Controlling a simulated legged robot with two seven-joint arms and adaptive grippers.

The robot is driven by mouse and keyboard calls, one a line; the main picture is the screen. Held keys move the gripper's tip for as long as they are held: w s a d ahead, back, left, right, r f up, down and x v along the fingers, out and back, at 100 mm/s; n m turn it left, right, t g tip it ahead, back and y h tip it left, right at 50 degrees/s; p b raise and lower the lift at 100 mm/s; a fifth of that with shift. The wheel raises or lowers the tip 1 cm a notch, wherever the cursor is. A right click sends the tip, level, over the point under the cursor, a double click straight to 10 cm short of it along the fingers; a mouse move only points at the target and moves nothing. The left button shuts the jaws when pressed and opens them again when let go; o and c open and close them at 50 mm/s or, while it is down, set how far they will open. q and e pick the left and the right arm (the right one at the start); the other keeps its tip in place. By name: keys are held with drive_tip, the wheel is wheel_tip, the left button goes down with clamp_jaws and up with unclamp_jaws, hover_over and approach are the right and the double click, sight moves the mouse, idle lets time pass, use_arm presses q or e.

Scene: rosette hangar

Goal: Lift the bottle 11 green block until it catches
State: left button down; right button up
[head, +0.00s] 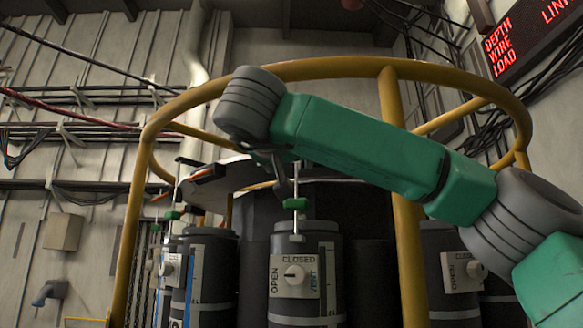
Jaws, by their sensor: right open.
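A green block (296,203) sits on a thin upright rod above the middle bottle (305,258), a dark cylinder with an OPEN/CLOSED/VENT valve plate. No bottle number is readable, so I cannot tell if this is bottle 11. My right gripper (281,182) is open, just above and left of this block, partly hidden by my green arm. It seems apart from the block, though the depth is hard to judge. Another green block (172,215) is on a rod above the left bottle (207,262). My left gripper is not in view.
A yellow ring frame (330,67) with uprights surrounds the bottles; one yellow post (405,250) stands right of the middle bottle. Another bottle with a valve plate (462,272) stands at the right. A red-lettered display (520,40) hangs at upper right.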

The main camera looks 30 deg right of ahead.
sight(293, 203)
drive_tip(key=shift+d+r+p, duration=0.7)
drive_tip(key=shift+d+r, duration=0.15)
drive_tip(key=shift+d, duration=0.2)
drive_tip(key=shift+a+f+b, duration=0.15)
drive_tip(key=shift+f+b, duration=0.35)
drive_tip(key=shift+f, duration=0.2)
drive_tip(key=shift+a+f+b, duration=0.1)
drive_tip(key=shift+f+b, duration=0.4)
drive_tip(key=shift+f, duration=0.15)
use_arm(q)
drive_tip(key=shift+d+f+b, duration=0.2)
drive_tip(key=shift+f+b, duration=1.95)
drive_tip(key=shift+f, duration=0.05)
use_arm(e)
drive_tip(key=shift+s+a+f, duration=0.1)
drive_tip(key=shift+a+f, duration=0.05)
drive_tip(key=shift+f, duration=0.9)
drive_tip(key=shift+w+a+f, duration=0.1)
drive_tip(key=shift+a+f, duration=0.1)
drive_tip(key=shift+f, duration=0.9)
drive_tip(key=shift+s+a+f, duration=0.1)
drive_tip(key=shift+a+f, duration=0.05)
drive_tip(key=shift+f, duration=0.9)
